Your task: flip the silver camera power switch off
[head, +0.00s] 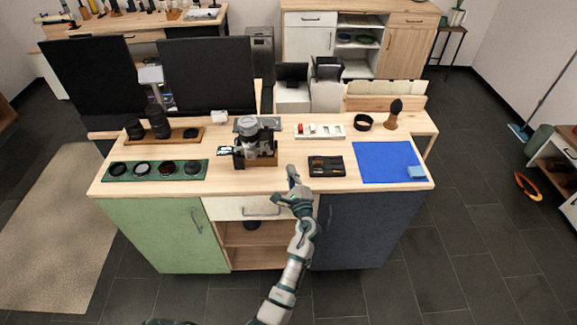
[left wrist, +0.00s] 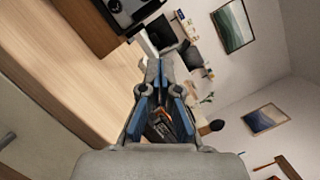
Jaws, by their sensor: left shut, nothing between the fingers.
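The silver and black camera (head: 247,138) sits on a small wooden stand (head: 264,160) in the middle of the worktable. Its power switch is too small to make out. My left gripper (head: 292,172) is just right of and in front of the camera, apart from it, over the table's front part. In the left wrist view the fingers of this gripper (left wrist: 158,66) are shut and empty. A dark device, probably the camera (left wrist: 128,12), is cut off at the top of that view. My right gripper is in neither view.
A green tray with round filters (head: 155,178) lies at the left, with lenses on a wooden board (head: 188,136) behind. A black case (head: 326,167), a white tray (head: 318,131) and a blue mat (head: 384,165) lie to the right. Bare tabletop (head: 230,184) lies in front.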

